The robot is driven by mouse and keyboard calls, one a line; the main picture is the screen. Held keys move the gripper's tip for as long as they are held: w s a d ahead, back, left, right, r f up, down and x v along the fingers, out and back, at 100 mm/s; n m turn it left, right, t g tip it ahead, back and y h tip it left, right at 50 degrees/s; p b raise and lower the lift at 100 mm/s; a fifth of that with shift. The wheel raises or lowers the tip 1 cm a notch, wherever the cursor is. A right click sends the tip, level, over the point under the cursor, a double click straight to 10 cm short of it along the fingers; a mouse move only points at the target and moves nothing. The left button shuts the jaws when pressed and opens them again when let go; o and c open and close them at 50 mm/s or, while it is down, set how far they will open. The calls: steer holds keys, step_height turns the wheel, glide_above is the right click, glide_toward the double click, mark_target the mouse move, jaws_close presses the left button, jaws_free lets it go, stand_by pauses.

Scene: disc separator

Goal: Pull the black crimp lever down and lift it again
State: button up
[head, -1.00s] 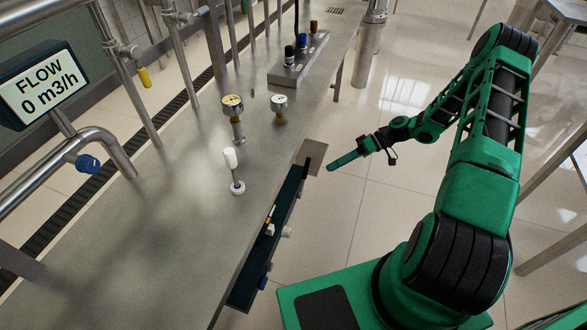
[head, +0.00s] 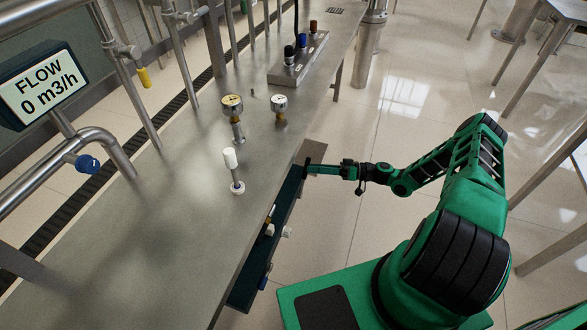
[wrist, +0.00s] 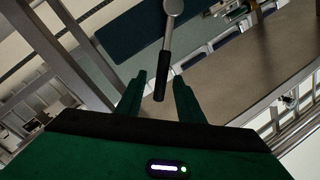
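The crimp lever (wrist: 164,60) shows in the wrist view as a grey bar with a black grip. Its round grey pivot end is at the top of the picture and the grip hangs down. My gripper (wrist: 160,78) is open, with one green finger on either side of the black grip. I see gaps between the grip and both fingers. In the head view my gripper (head: 310,169) is at the far end of the dark panel below the bench edge. I cannot clearly make out the lever there.
The steel bench (head: 150,240) carries a white-topped lever (head: 233,170), two gauges and a box (head: 300,60) with coloured knobs. A dark panel (head: 250,285) with small knobs runs along the bench side.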

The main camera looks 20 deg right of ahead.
steer(key=x, duration=0.7)
steer(key=shift+a, duration=0.3)
